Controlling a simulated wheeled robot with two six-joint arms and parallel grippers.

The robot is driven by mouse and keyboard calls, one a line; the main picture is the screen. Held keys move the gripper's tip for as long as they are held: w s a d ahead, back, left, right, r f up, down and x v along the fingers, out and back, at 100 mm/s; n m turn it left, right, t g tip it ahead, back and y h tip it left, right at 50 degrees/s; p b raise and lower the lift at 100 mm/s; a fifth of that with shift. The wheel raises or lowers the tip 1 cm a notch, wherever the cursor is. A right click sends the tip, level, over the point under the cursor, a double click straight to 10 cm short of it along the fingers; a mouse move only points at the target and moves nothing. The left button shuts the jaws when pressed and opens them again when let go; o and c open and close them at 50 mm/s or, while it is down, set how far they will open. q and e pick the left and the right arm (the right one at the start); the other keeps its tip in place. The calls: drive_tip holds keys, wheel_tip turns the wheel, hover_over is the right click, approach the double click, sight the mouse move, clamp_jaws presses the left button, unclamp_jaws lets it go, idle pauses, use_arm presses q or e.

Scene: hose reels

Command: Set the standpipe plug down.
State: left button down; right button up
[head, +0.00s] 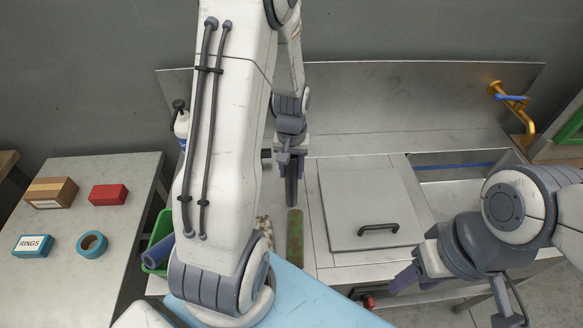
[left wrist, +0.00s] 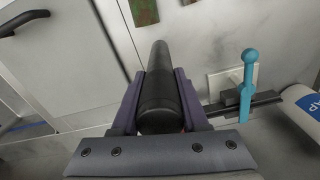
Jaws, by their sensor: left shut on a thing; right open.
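The standpipe plug is a dark, long cylinder (head: 291,188) hanging roughly upright below my left gripper (head: 291,158) in the head view, over the steel sink counter (head: 330,143). In the left wrist view the plug (left wrist: 158,88) lies between the two purple fingers of my left gripper (left wrist: 158,105), which are shut on it. I cannot tell whether its lower end touches the counter. My right gripper (head: 408,279) is open and empty at the lower right, in front of the counter.
A grey lid with a black handle (head: 350,205) covers part of the sink, left of an open basin (head: 460,172). A green-brown strip (head: 295,238) lies near the plug. In the left wrist view a cyan tool (left wrist: 247,80) and a white bottle (left wrist: 306,108) stand at the right.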

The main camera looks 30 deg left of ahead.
use_arm(q)
drive_tip(key=shift+f, duration=0.15)
drive_tip(key=shift+c, duration=2.1)
unclamp_jaws()
